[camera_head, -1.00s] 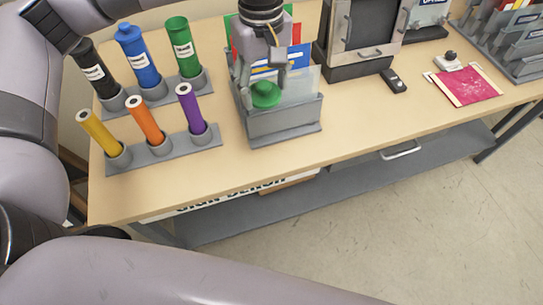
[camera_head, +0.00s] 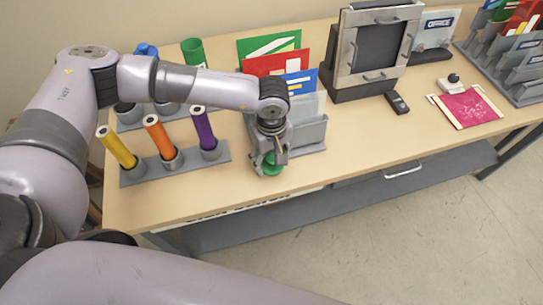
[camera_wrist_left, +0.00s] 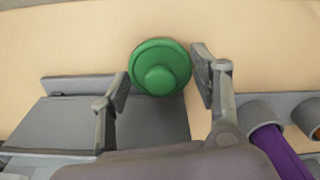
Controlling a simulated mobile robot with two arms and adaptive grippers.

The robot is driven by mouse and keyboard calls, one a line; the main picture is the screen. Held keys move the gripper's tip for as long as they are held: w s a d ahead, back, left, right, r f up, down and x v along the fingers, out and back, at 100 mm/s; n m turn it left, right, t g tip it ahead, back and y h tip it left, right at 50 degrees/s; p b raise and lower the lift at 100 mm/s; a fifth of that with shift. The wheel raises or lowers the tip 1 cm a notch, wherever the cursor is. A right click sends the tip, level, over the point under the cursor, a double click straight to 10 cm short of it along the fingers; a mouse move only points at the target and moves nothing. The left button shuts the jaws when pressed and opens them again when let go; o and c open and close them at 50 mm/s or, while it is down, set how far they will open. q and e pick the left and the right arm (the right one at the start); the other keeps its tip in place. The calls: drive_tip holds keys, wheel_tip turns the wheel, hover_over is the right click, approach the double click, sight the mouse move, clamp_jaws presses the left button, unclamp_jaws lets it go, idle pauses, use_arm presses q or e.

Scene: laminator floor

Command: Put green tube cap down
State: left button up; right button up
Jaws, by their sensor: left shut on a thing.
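The green tube cap (camera_head: 271,168) is a round disc with a raised knob, near the table's front edge, in front of the grey file holder. My left gripper (camera_head: 268,157) is shut on it from above. In the left wrist view the cap (camera_wrist_left: 161,67) sits between the two fingers. I cannot tell whether the cap touches the table. The green tube (camera_head: 192,52) stands at the back left, its top uncapped and its lower part hidden by my left arm. My right gripper is not in view.
Yellow (camera_head: 117,148), orange (camera_head: 159,137) and purple (camera_head: 204,129) tubes stand in a grey rack left of the cap. The file holder (camera_head: 312,133) is close behind and to its right. A remote (camera_head: 397,102) lies farther right. The table's front right is clear.

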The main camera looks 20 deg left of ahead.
use_arm(q)
drive_tip(key=shift+f, duration=0.4)
drive_tip(key=shift+f+b, duration=0.6)
drive_tip(key=shift+b, duration=0.25)
drive_tip(key=o, duration=0.9)
drive_tip(key=shift+r, duration=0.1)
